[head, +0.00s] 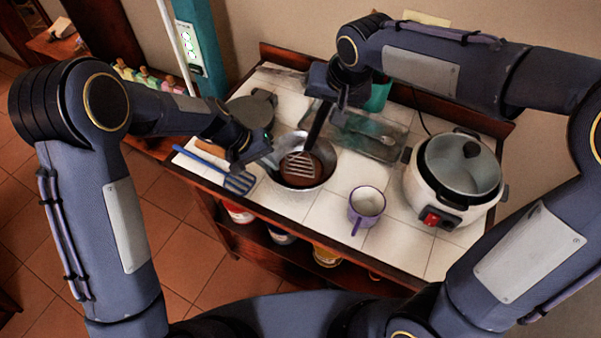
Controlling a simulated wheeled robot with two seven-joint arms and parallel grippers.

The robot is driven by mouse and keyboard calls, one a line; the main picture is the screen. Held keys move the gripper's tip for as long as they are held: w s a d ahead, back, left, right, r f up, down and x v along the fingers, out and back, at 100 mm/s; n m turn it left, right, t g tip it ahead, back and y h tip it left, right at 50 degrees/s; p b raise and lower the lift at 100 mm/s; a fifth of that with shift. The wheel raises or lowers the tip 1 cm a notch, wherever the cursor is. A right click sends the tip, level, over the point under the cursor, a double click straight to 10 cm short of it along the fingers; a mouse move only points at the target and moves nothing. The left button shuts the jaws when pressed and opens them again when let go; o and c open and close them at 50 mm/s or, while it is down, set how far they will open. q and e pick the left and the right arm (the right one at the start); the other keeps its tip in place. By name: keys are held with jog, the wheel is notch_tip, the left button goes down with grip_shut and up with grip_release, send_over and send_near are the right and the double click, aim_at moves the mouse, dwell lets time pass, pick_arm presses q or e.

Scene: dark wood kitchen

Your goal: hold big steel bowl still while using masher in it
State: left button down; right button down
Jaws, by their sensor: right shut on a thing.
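The big steel bowl (318,180) stands on the white tiled counter near its front edge, with a brown mass (316,170) inside. My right gripper (338,98) is above the bowl, shut on the masher's dark handle (318,125). The masher's slotted metal head (299,164) is inside the bowl, tilted, over the brown mass; contact with it is hard to tell. My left gripper (266,160) is at the bowl's left rim, pointing towards it. Whether its fingers are apart or closed on the rim is too small to tell.
A blue-handled slotted turner (238,182) lies left of the bowl. A purple-rimmed mug (366,203) stands to its right, and a white cooker (455,185) further right. A glass tray (372,138) lies behind. A dark pan (256,104) is at the back left.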

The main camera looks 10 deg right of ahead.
jog(key=shift+r, duration=0.35)
jog(key=shift+r, duration=0.1)
jog(key=shift+r, duration=4.3)
jog(key=shift+r, duration=2)
pick_arm(q)
jog(key=c, duration=1.6)
grip_release()
